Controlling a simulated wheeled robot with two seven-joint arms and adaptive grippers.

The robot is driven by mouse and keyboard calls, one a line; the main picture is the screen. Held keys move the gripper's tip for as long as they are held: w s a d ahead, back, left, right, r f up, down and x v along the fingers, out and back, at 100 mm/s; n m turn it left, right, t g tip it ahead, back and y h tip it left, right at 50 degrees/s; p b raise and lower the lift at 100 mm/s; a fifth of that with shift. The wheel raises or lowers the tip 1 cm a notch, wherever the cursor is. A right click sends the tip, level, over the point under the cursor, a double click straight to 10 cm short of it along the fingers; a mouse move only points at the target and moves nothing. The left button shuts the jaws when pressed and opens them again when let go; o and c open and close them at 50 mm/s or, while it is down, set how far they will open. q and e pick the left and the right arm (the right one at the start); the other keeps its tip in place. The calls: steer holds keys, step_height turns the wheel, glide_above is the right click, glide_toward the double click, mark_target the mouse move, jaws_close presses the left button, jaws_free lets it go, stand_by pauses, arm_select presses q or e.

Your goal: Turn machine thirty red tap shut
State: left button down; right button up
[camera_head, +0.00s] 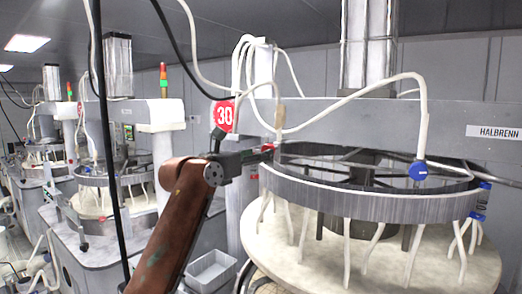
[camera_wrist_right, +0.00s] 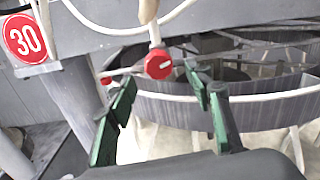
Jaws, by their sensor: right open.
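The red tap (camera_wrist_right: 158,65) is a round red knob with a pale handle, on a white hose at the rim of the machine marked with the red 30 sign (camera_head: 224,115). The sign also shows in the right wrist view (camera_wrist_right: 24,38). In the head view the red tap (camera_head: 268,147) is a small red spot, partly hidden by my right gripper (camera_head: 256,155). In the right wrist view my right gripper (camera_wrist_right: 165,88) has its green fingers spread wide. The knob lies just beyond and between the fingertips, with no clear contact. My left gripper is not in view.
A blue tap (camera_head: 418,171) hangs from a white hose over the right of the ring (camera_head: 340,203). White hoses arch over the machine. A black cable (camera_head: 108,130) hangs at left. A grey bin (camera_head: 211,270) stands below. More machines line the left.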

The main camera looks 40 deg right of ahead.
steer(key=p+x, duration=0.1)
steer(key=x, duration=0.4)
steer(key=shift+w+p, duration=0.4)
steer(key=shift+s+d+r, duration=0.15)
steer(key=shift+s+d, duration=0.05)
steer(key=shift+s, duration=0.2)
steer(key=shift+w, duration=0.3)
steer(key=c, duration=0.3)
steer(key=shift+s, duration=0.2)
steer(key=c, duration=0.9)
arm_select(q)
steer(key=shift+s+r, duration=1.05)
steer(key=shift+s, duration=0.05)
arm_select(e)
steer(key=shift+o, duration=0.2)
